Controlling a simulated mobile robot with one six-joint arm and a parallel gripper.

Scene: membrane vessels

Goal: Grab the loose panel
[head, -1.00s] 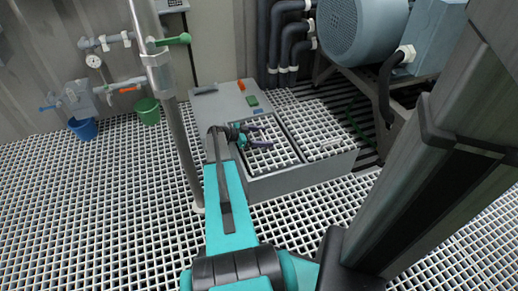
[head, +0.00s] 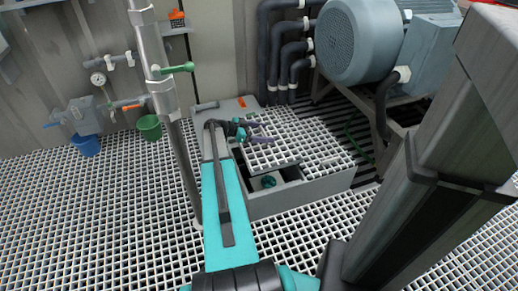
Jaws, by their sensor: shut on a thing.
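The loose panel is a white grating square (head: 272,157) at the grey pit box (head: 300,197). My gripper (head: 266,139), with purple fingers, is shut on the panel and holds it raised and shifted toward the back. The panel sits over the back of the box opening. Below its front edge the dark opening shows, with a teal round part (head: 268,181) inside. The fingers' exact contact with the bars is too small to see.
Another grating panel (head: 325,143) covers the right of the box. A steel pole (head: 178,130) stands close left of my arm. A large motor (head: 357,40) and dark pipes (head: 282,50) stand behind. Blue (head: 87,145) and green (head: 149,127) buckets are at the left wall.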

